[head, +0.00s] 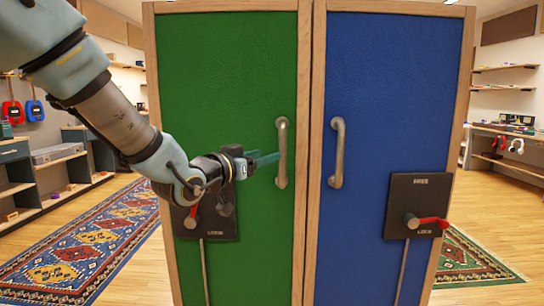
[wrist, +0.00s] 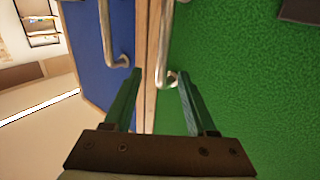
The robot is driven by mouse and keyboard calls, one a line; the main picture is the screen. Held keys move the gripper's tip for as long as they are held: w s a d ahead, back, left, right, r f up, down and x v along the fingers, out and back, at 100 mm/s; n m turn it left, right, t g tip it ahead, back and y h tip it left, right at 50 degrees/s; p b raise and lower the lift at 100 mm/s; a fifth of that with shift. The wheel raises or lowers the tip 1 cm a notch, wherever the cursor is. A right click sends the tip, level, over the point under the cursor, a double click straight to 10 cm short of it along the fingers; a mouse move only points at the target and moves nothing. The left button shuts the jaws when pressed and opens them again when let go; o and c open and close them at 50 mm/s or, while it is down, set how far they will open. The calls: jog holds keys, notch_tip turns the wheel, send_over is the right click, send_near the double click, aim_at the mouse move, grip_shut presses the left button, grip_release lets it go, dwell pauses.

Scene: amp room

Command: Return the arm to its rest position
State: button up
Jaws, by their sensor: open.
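My arm reaches in from the upper left of the head view. My gripper (head: 272,158) is in front of the green door (head: 225,75), its fingertips at the green door's metal handle (head: 282,152). In the wrist view my gripper (wrist: 160,76) is open, with its two green fingers apart. The lower end of the green door's handle (wrist: 168,78) shows between the fingertips; I cannot tell whether they touch it. Nothing is held.
The blue door (head: 395,90) with its own handle (head: 337,152) stands beside the green one; both look shut. A dark lever panel (head: 418,190) with a red grip is on the blue door. Another panel (head: 222,228) is partly behind my arm. Patterned rugs (head: 85,245) and shelves flank the cabinet.

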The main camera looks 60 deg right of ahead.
jog(key=shift+a, duration=0.4)
jog(key=w+a+f+n+t+y, duration=0.2)
jog(key=w+a+f+t+y, duration=0.15)
jog(key=w+a, duration=0.4)
jog(key=w+a+f+n+t+y, duration=0.25)
jog(key=w+a+f, duration=0.25)
jog(key=w, duration=0.5)
jog(key=w+a+f+n+t+y, duration=0.1)
jog(key=w+a+f+n+y, duration=0.25)
jog(key=a, duration=0.75)
jog(key=w+a+f+n+y, duration=0.25)
jog(key=w+a, duration=0.25)
jog(key=a, duration=0.6)
jog(key=s+a+f+n+g+y, duration=0.2)
jog(key=s+a, duration=0.1)
jog(key=a, duration=0.5)
jog(key=s+a+f+n+g+y, duration=0.1)
jog(key=s+a+f+n+y, duration=0.15)
jog(key=a, duration=0.55)
jog(key=s+a+f+n+g+y, duration=0.15)
jog(key=s+a, duration=0.25)
jog(key=a, duration=0.5)
notch_tip(320, 180, up, 14)
jog(key=s+p, duration=0.1)
jog(key=p, duration=1.3)
